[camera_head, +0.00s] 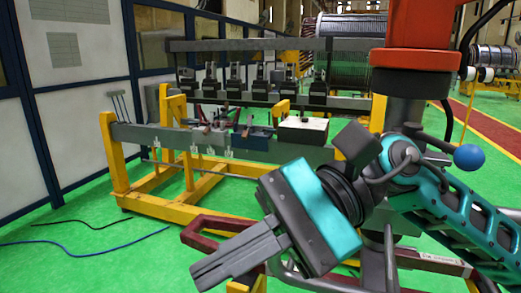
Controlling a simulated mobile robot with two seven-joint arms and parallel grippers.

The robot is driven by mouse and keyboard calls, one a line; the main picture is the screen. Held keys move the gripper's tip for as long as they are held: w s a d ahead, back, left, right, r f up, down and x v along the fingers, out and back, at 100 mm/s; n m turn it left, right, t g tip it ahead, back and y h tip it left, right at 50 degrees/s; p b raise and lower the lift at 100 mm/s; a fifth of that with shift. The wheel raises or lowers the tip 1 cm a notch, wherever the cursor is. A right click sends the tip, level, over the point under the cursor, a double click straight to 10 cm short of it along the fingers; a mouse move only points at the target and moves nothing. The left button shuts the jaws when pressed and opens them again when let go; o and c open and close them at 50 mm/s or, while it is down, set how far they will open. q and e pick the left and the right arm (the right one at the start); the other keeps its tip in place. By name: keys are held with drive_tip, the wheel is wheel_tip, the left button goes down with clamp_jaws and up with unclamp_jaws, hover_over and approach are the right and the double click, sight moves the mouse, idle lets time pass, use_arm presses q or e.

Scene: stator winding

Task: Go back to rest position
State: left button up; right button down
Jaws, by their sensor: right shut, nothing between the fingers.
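My right gripper (238,256) is in the lower middle of the head view, with a teal and dark grey body. Its two grey fingers lie together, pointing down and left, with nothing held between them. It is in front of the winding bench, above the green floor and a dark red frame bar. My right arm comes in from the right edge. My left gripper is not in the view.
A yellow-framed bench (108,155) with a grey beam stands behind the gripper, carrying clamps and a white-topped box (302,129). A blue cable (85,255) lies on the green floor at left. White wall panels stand on the left. Large wire spools (350,65) are at the back.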

drive_tip(key=w+d+f+m+t+y, duration=0.15)
drive_tip(key=w+m+t+y, duration=0.55)
drive_tip(key=m, duration=0.7)
drive_tip(key=w+d+f+m+t+y, duration=0.1)
drive_tip(key=w+d+m+t+y, duration=0.15)
drive_tip(key=w+m+t, duration=0.85)
drive_tip(key=s+d+f+m+t+h, duration=0.1)
drive_tip(key=d+f+m+t+h, duration=0.3)
drive_tip(key=f+m, duration=0.5)
drive_tip(key=s+d+f+m+t+h, duration=0.1)
drive_tip(key=d+f+m+t+h, duration=0.2)
drive_tip(key=m+h, duration=0.75)
drive_tip(key=s+d+f+m+g+h, duration=0.2)
drive_tip(key=f+m, duration=0.4)
drive_tip(key=f, duration=0.4)
drive_tip(key=s+d+f+m+g+h, duration=0.2)
drive_tip(key=s+d+f+m+g, duration=0.1)
drive_tip(key=s+f+m, duration=0.4)
drive_tip(key=s+d+f+m+g+h, duration=0.2)
drive_tip(key=s+d+f+m, duration=0.2)
drive_tip(key=f, duration=0.9)
drive_tip(key=s+m, duration=0.1)
drive_tip(key=m, duration=0.2)
drive_tip(key=shift+d, duration=0.25)
